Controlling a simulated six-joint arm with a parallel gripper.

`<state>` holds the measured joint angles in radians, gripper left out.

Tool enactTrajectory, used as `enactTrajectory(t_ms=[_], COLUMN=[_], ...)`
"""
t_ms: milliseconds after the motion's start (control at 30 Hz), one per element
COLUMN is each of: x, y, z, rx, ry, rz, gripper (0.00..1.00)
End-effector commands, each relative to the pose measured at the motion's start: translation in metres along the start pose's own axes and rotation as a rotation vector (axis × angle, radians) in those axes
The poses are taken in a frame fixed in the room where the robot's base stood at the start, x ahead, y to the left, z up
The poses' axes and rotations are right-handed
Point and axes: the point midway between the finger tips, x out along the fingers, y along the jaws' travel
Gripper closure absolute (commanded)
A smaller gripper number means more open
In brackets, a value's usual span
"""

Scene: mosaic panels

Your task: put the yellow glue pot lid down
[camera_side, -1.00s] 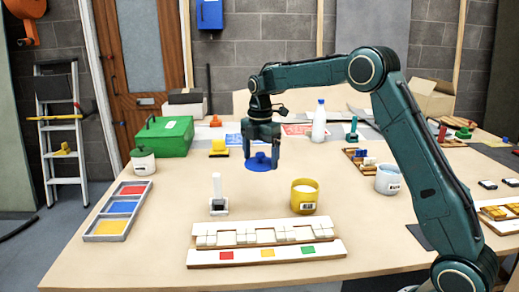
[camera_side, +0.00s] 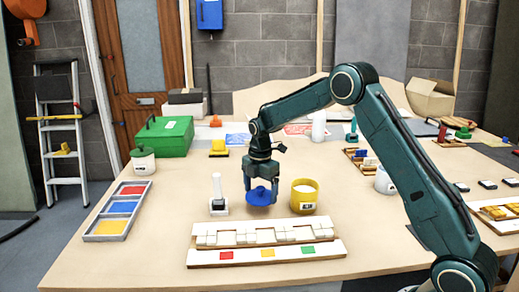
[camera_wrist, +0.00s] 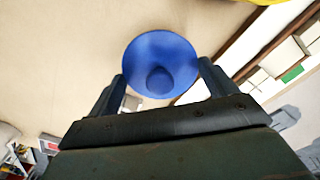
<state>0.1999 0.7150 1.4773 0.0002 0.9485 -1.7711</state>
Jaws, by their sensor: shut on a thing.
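My gripper (camera_side: 262,187) is shut on a blue lid (camera_side: 261,197) with a knob, low over the table between the white stand and the yellow pot. I cannot tell if the lid touches the table. In the wrist view the lid (camera_wrist: 160,50) sits between the fingertips (camera_wrist: 163,75), knob towards the camera. The yellow glue pot (camera_side: 304,201) stands uncovered just right of the lid, with pale contents and a label on its front. The held lid is blue, not yellow.
A white-tiled panel (camera_side: 265,254) with red, yellow and green tiles lies in front. A small white stand (camera_side: 218,206) is close on the left. A tray of coloured compartments (camera_side: 88,236) lies far left. Bare table (camera_side: 165,215) lies between the tray and the stand.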

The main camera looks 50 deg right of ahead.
Motion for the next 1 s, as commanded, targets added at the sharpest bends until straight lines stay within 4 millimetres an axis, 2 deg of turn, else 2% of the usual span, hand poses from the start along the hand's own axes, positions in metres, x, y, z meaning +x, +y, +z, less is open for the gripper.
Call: enactTrajectory(t_ms=[333,833,867,900,1000], x=[0.036,0.042,0.042,0.042,0.042], y=[-0.001,-0.001,0.000,0.000,0.000], z=[0.000,0.000,0.000,0.000,0.000], rx=[0.000,0.000,0.000,0.000,0.000], ry=[0.000,0.000,0.000,0.000,0.000], rz=[-0.002,-0.001,-0.001,-0.001,-0.001], gripper=[0.37,0.37,0.10,0.02,0.00])
